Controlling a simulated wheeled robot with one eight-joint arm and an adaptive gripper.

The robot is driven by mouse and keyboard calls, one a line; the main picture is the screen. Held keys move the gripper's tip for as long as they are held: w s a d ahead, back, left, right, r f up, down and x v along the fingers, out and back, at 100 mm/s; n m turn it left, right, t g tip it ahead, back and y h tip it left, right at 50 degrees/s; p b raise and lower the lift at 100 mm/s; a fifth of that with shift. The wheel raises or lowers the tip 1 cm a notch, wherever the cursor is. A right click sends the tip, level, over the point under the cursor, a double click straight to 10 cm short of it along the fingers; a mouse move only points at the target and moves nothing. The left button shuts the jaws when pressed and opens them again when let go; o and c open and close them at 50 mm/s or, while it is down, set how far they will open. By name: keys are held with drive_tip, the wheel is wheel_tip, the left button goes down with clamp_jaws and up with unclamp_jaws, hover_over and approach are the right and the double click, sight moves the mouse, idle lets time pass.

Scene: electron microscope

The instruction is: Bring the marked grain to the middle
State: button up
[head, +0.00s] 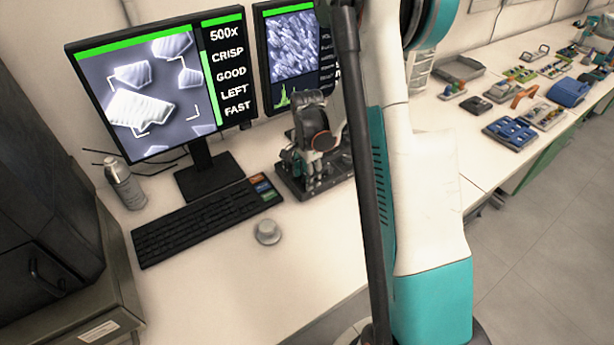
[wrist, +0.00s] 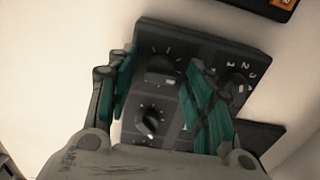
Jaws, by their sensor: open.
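The left monitor (head: 155,85) shows pale grains on grey with white corner brackets. A large bright grain (head: 138,108) lies left of the picture's centre; which grain is marked is hard to tell. Text beside it reads 500x, CRISP, GOOD, LEFT, FAST. My gripper (head: 312,178) points down over the dark control panel (head: 287,187). In the wrist view my gripper (wrist: 160,75) is open, its fingers on both sides of an upper knob (wrist: 160,72); contact cannot be told. A lower knob (wrist: 149,122) also shows between the fingers. A numbered knob (wrist: 236,84) is partly behind the right finger.
A second monitor (head: 292,48) stands behind the arm. The keyboard (head: 205,222), a round grey knob (head: 267,232) and a metal bottle (head: 125,186) are left of the panel. The front desk is bare. Trays and parts (head: 510,132) lie far right.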

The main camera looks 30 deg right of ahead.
drive_tip(key=shift+c, duration=0.2)
drive_tip(key=c, duration=1)
drive_tip(key=shift+c, duration=0.2)
drive_tip(key=shift+o, duration=0.2)
drive_tip(key=n, duration=0.4)
drive_tip(key=shift+n+b, duration=0.3)
drive_tip(key=shift+c, duration=0.2)
drive_tip(key=shift+o, duration=0.2)
drive_tip(key=shift+n, duration=2)
